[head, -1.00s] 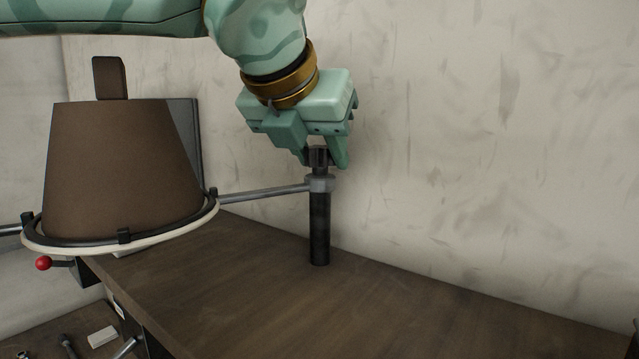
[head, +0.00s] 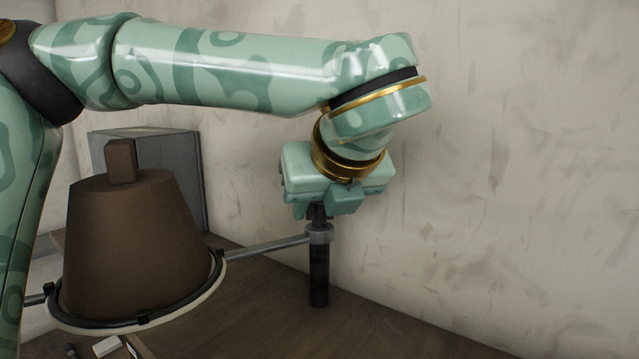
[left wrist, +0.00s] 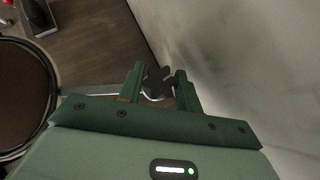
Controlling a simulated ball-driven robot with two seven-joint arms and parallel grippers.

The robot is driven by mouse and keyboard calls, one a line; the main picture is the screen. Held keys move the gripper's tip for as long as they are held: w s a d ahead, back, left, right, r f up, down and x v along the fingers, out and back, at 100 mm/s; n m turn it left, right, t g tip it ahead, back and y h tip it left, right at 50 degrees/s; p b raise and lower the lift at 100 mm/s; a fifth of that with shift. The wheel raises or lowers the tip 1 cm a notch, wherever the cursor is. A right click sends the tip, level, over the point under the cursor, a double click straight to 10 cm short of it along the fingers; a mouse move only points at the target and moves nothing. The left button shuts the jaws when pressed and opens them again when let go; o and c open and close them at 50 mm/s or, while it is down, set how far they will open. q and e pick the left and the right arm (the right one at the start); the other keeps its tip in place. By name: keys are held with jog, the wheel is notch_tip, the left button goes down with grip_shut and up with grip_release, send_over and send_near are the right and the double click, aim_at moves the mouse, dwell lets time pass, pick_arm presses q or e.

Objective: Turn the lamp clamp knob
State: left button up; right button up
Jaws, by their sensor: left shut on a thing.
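The lamp clamp knob (left wrist: 158,82) is a dark, lobed piece between the fingers of my left gripper (left wrist: 160,88) in the left wrist view. In the head view my left gripper (head: 318,212) points down over the top of the black post (head: 319,275) and is shut on the knob, which is mostly hidden there. A grey clamp collar (head: 320,233) sits on the post just below the fingers. A metal rod (head: 265,247) runs left from the collar to the ring around the brown lampshade (head: 135,240). My right gripper is not in view.
The post stands on a dark wooden tabletop (head: 270,310) close to a pale wall (head: 530,180). A grey panel (head: 165,165) stands behind the lampshade. A small white block (head: 107,346) lies at the lower left.

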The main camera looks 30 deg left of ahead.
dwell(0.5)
pick_arm(q)
jog(key=o, duration=1)
